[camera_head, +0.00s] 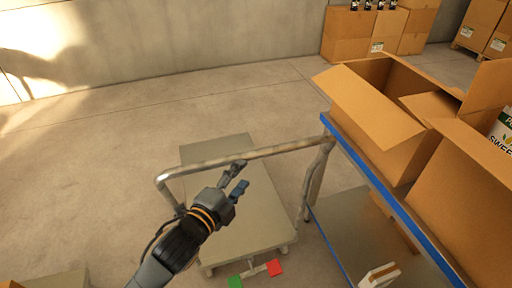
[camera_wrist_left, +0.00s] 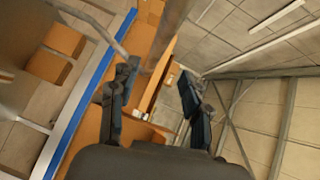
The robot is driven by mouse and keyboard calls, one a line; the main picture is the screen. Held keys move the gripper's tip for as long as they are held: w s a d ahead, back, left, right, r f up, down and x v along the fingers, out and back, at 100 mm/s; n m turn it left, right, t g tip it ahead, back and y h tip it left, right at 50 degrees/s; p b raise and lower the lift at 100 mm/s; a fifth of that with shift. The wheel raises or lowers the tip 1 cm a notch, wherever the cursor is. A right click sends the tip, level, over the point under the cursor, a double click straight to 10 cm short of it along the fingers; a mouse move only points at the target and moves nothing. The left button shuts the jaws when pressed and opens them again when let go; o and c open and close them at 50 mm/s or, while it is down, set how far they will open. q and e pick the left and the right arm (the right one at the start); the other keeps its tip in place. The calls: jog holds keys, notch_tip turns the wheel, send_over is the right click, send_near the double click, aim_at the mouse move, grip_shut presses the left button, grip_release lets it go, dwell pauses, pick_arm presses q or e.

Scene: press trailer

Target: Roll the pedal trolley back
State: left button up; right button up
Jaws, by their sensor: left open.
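The pedal trolley (camera_head: 262,218) stands on the floor in the middle of the head view, with a flat grey bed and a pale tubular handle (camera_head: 280,149) raised above it. A green pedal (camera_head: 235,281) and a red pedal (camera_head: 274,267) sit at its near end. My left gripper (camera_head: 240,176) is open at the handle's bar, with its fingers close to the bar. I cannot tell whether they touch it. In the left wrist view the open fingers (camera_wrist_left: 156,90) are apart, with nothing clearly between them. My right gripper is not in view.
A blue-edged shelf table (camera_head: 385,198) with open cardboard boxes (camera_head: 378,112) stands close on the trolley's right. More boxes (camera_head: 350,35) stand by the concrete wall (camera_head: 200,45) at the back. The floor (camera_head: 90,165) left of and behind the trolley is clear.

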aim_at(258, 156)
pick_arm(q)
jog(key=p+x, duration=0.1)
jog(key=x, duration=0.4)
jog(key=shift+w+r, duration=0.1)
jog(key=p+x, duration=0.1)
jog(key=x, duration=0.4)
jog(key=shift+w, duration=0.1)
jog(key=shift+x, duration=0.9)
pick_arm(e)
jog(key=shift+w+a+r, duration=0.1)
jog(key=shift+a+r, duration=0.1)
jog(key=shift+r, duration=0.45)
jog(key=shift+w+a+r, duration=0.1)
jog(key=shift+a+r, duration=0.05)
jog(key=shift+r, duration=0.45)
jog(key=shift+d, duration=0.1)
pick_arm(q)
jog(key=shift+c, duration=0.6)
grip_shut()
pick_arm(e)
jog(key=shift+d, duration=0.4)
